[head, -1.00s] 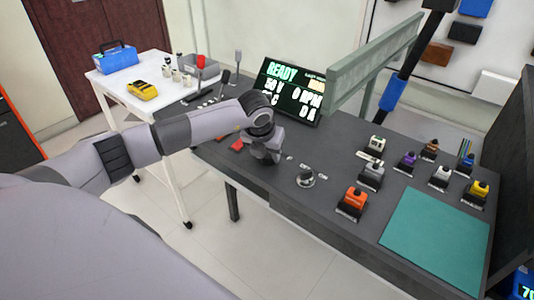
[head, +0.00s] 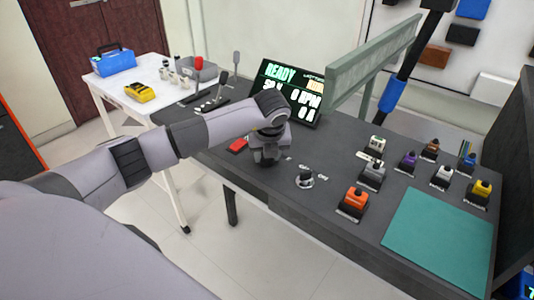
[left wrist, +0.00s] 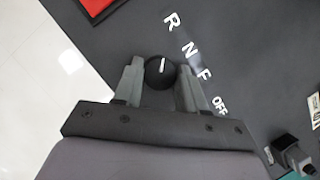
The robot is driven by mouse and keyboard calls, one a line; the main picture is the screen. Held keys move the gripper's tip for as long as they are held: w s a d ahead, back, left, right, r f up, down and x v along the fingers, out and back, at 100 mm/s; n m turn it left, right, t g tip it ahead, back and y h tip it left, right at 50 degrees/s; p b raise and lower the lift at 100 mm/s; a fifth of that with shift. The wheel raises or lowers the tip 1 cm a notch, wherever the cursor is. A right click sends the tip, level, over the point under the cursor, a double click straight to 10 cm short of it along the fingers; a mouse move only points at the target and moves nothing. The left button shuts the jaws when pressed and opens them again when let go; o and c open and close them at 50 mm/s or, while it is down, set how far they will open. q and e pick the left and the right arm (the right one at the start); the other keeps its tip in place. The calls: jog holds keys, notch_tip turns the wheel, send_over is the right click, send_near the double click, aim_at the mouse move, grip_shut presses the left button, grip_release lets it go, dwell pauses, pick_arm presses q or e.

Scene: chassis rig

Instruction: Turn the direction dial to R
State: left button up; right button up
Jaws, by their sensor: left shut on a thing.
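The direction dial (left wrist: 160,72) is a round black knob with a white pointer line, seen in the left wrist view. Its pointer faces up the picture, roughly toward the printed R (left wrist: 171,20). The letters N (left wrist: 189,49) and F (left wrist: 204,73) stand to its right. My left gripper (left wrist: 160,78) points down at the panel, its two fingers on either side of the dial and shut on it. In the head view my left gripper (head: 265,158) is over the dark bench and hides the dial. My right gripper is not in view.
An OFF/ON rotary switch (head: 304,180) sits just right of the gripper. A red piece (head: 237,145) lies to its left. The READY display (head: 290,92) stands behind. Several coloured blocks and a green mat (head: 440,240) occupy the bench's right side.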

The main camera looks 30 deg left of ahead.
pick_arm(q)
jog(key=o, duration=1.1)
jog(key=shift+c, duration=0.2)
jog(key=v, duration=0.7)
